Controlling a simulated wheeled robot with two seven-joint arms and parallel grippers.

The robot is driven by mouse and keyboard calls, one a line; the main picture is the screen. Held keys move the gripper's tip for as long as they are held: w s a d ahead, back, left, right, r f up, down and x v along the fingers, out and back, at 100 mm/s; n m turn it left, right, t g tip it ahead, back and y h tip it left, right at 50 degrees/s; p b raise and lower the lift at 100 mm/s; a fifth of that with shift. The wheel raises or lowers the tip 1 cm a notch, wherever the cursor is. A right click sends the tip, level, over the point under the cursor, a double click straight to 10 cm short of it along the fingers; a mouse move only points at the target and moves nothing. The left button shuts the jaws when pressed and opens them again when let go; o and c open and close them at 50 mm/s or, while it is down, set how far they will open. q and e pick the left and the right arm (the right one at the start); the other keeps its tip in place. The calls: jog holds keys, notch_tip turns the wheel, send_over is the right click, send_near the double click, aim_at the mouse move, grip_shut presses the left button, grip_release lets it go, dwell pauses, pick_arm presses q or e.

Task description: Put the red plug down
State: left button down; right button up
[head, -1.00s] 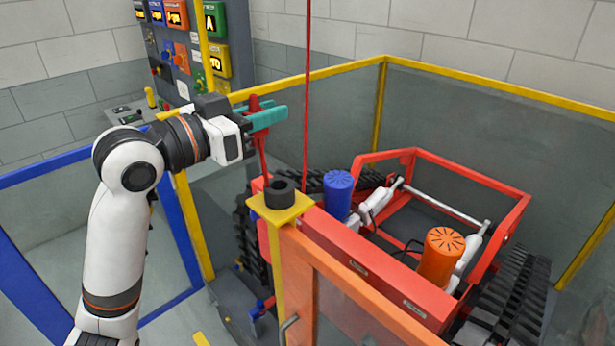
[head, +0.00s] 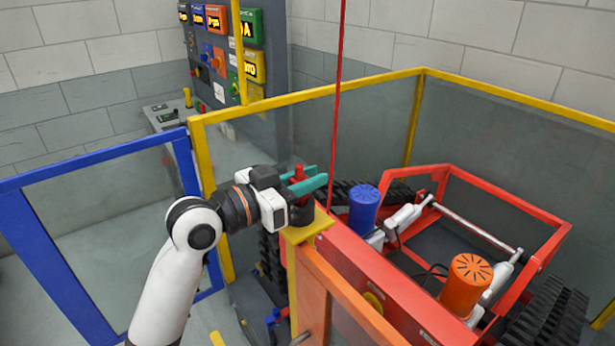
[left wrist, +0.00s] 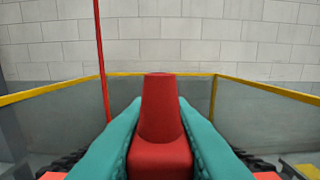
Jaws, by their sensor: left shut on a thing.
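The red plug (head: 299,172) is between the teal fingers of my left gripper (head: 306,182), which is shut on it. In the left wrist view the plug (left wrist: 160,130) stands upright between the two fingers, its narrower end up. The gripper is at a black ring-shaped holder (head: 302,213) on the yellow top plate (head: 312,231) of a post. The plug's lower part is hidden by the fingers and the holder, so I cannot tell how deep it sits. My right gripper is not in view.
A red cable (head: 336,100) hangs just right of the gripper. The red tracked carrier (head: 385,290), with a blue cap (head: 364,207) and an orange cap (head: 466,284), stands to the right. A blue-framed panel (head: 95,160) and a yellow-framed fence (head: 300,95) stand around.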

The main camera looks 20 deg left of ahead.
pick_arm(q)
jog(key=shift+s+a, duration=0.1)
jog(key=shift+f, duration=0.3)
jog(key=c, duration=1.3)
grip_release()
jog(key=shift+r, duration=0.1)
jog(key=shift+r, duration=0.3)
jog(key=b+v, duration=0.4)
jog(key=v, duration=0.8)
